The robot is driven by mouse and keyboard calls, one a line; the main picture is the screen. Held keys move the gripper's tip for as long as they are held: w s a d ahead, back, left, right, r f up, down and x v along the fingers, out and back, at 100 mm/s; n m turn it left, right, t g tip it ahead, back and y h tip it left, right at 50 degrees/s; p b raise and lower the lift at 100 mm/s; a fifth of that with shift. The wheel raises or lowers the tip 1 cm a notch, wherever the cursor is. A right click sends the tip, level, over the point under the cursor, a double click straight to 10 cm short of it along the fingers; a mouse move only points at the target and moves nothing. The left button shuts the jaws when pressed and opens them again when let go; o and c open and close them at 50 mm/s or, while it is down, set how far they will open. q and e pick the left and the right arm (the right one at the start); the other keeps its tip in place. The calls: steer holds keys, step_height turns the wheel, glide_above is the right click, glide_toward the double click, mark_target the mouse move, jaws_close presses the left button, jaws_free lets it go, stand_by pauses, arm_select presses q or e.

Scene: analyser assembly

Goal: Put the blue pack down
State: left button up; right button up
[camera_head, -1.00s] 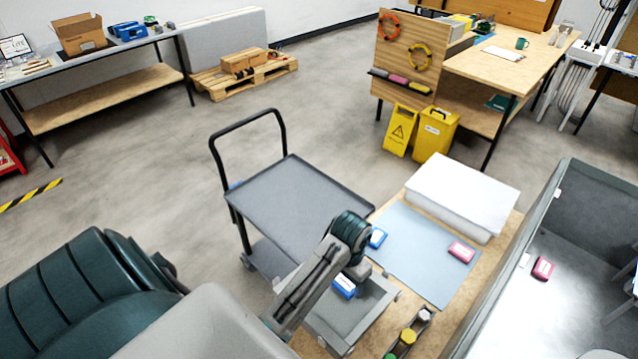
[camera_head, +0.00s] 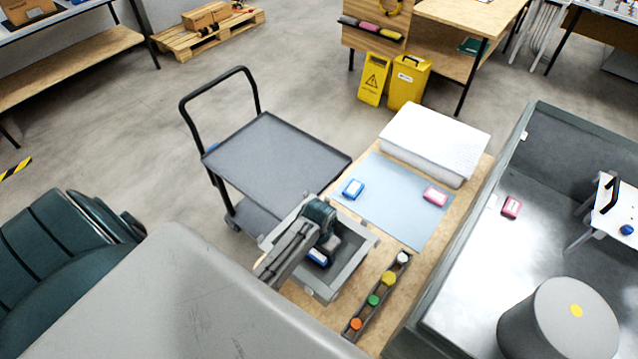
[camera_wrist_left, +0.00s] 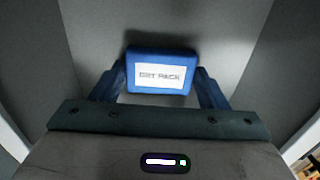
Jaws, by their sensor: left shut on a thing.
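My left gripper (camera_head: 322,252) is shut on a blue pack (camera_head: 317,257), inside the grey open bin (camera_head: 356,263) at the table's near left end. In the left wrist view the blue pack (camera_wrist_left: 160,56) has a white label and sits between the two fingers of the gripper (camera_wrist_left: 160,84), with grey bin walls around it. I cannot tell whether the pack touches the bin floor. Another blue pack (camera_head: 353,189) lies on the light blue mat (camera_head: 392,206), apart from the gripper. My right gripper is not in view.
A pink pack (camera_head: 435,196) lies on the mat, before a white block (camera_head: 436,138). A rack (camera_head: 367,316) with coloured caps stands right of the bin. An empty grey cart (camera_head: 275,160) stands behind left. A grey walled basin (camera_head: 470,270) at right holds another pink pack (camera_head: 511,207).

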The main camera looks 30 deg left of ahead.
mark_target(319, 254)
arm_select(q)
steer(key=shift+f, duration=0.1)
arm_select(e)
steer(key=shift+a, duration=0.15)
arm_select(q)
steer(key=o, duration=1)
steer(key=shift+c, duration=0.2)
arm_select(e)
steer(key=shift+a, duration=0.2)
arm_select(q)
step_height(319, 254, up, 12)
steer(key=b, duration=0.3)
steer(key=shift+r+b, duration=0.2)
steer(key=shift+b, duration=0.1)
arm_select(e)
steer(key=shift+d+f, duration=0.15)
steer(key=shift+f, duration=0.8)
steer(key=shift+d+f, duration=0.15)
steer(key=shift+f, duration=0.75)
